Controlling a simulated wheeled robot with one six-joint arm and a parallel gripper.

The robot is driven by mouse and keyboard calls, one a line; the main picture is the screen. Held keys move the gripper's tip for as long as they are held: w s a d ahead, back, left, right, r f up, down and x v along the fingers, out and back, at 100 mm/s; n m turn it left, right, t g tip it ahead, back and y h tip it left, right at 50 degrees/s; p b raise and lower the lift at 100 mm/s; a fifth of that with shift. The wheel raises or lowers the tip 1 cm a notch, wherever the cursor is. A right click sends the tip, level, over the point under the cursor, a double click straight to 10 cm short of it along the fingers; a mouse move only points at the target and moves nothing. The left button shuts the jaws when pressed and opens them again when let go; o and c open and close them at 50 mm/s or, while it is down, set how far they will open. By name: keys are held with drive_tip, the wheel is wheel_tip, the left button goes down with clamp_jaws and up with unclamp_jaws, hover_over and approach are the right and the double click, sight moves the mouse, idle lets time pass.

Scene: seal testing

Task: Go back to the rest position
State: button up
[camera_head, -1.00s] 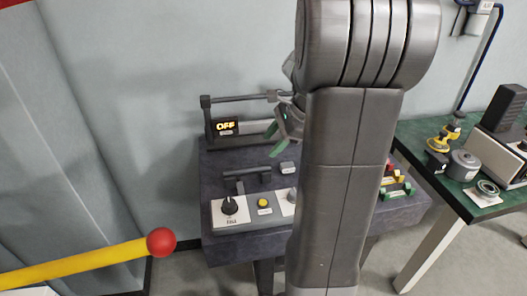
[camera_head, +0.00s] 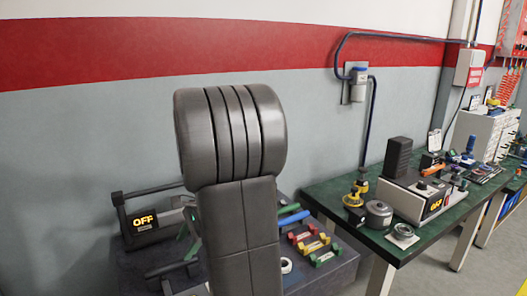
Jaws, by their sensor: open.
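My arm stands in the middle of the view, with a thick ribbed grey joint at the top and a dark link running down. My gripper (camera_head: 188,241) shows only in part at the left edge of this link, as green fingertips set apart. It is open, and nothing is seen between the fingertips. Most of the gripper is hidden behind the arm.
Behind my arm is a dark test bench with a display reading OFF (camera_head: 146,221) and red, yellow and green blocks (camera_head: 312,243). To the right, a green-topped table (camera_head: 340,200) holds a yellow tool (camera_head: 355,193), a round grey can (camera_head: 378,214) and a boxy device (camera_head: 416,199).

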sight(173, 263)
drive_tip(key=x, duration=0.7)
drive_tip(key=shift+a+f, duration=0.2)
drive_tip(key=shift+f, duration=0.05)
drive_tip(key=shift+r, duration=0.25)
drive_tip(key=shift+d, duration=0.15)
